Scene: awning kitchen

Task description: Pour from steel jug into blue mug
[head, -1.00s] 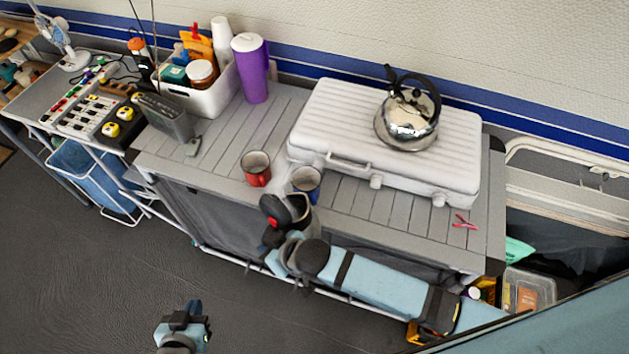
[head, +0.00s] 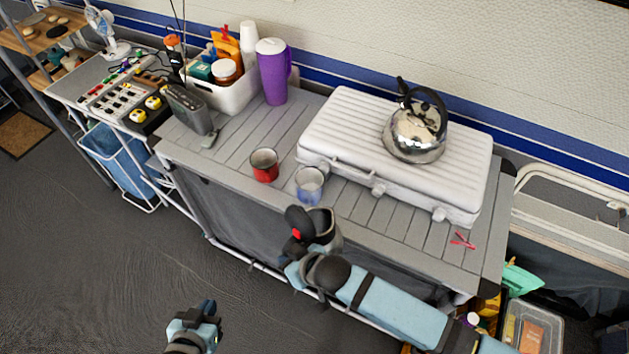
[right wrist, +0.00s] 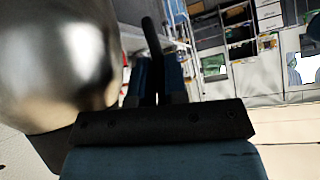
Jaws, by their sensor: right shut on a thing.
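The blue mug (head: 309,186) stands upright near the front edge of the table, right of a red mug. It looks pale and hazy, and I cannot tell what is in it. The steel jug (head: 327,224) is in my right gripper (head: 306,238), at the table's front edge, apart from the blue mug and nearer to me. In the right wrist view the jug's shiny side (right wrist: 60,60) fills the left, beside the fingers (right wrist: 158,85). The jug's contents are not clear. My left gripper (head: 207,307) is low over the floor, away from the table; its jaw opening is unclear.
The red mug (head: 264,164) is close to the blue mug. A white ridged case (head: 345,125) with a shiny kettle (head: 416,130) on it stands behind. A purple pitcher (head: 272,75), white bin (head: 235,95) and grey radio (head: 188,108) are at the back left.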

